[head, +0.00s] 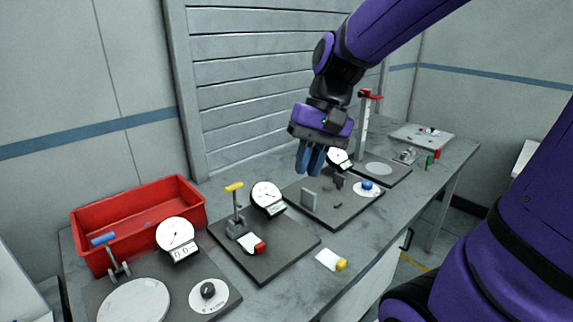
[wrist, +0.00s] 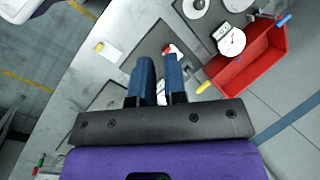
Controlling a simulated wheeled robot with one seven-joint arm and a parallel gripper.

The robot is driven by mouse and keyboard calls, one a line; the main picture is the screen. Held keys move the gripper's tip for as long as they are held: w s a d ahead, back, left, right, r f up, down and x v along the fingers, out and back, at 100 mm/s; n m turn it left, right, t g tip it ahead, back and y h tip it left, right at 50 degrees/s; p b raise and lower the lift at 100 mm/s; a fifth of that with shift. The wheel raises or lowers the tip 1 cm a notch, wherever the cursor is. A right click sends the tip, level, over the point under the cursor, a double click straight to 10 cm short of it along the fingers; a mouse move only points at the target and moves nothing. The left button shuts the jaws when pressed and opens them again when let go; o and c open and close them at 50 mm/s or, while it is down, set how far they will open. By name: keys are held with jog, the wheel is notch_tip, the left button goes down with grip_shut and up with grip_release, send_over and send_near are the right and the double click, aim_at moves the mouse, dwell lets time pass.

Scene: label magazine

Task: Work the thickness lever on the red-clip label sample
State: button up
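The red-clip label sample (head: 249,240) lies on a dark base plate (head: 277,259), its white end against the foot of a lever post. The red clip also shows just beyond my fingertips in the wrist view (wrist: 168,48). The thickness lever has a yellow handle (head: 234,187) standing up on the post; the handle also shows in the wrist view (wrist: 203,87). A round dial gauge (head: 266,196) stands beside the lever. My gripper (head: 309,172) is in the air, right of and above the lever. Its blue fingers (wrist: 159,58) are a little apart with nothing between them.
A yellow-clip label (head: 331,260) lies on the bench. To the left are a red bin (head: 176,192), a blue-handled lever (head: 104,239) and another dial gauge (head: 176,236). A red-topped height stand (head: 364,125) is behind my gripper.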

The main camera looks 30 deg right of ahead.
jog(key=shift+w, duration=0.15)
grip_shut()
jog(key=n+g+h, duration=0.2)
jog(key=n+h, duration=0.1)
jog(key=n, duration=1)
send_over(234, 187)
jog(key=s+d, duration=0.4)
jog(key=s, duration=0.2)
jog(key=w+a+f+n+h, duration=0.1)
jog(key=w+a+f+n, duration=0.15)
jog(key=w+n, duration=0.45)
jog(key=w+a+f+n+h, duration=0.15)
jog(key=w+a+n, duration=0.25)
jog(key=w, duration=0.5)
jog(key=s+d+f, duration=0.1)
jog(key=s+f, duration=0.5)
jog(key=f, duration=0.5)
jog(key=shift+s+d+y, duration=0.25)
jog(key=shift+s+y, duration=0.1)
jog(key=shift+s, duration=0.1)
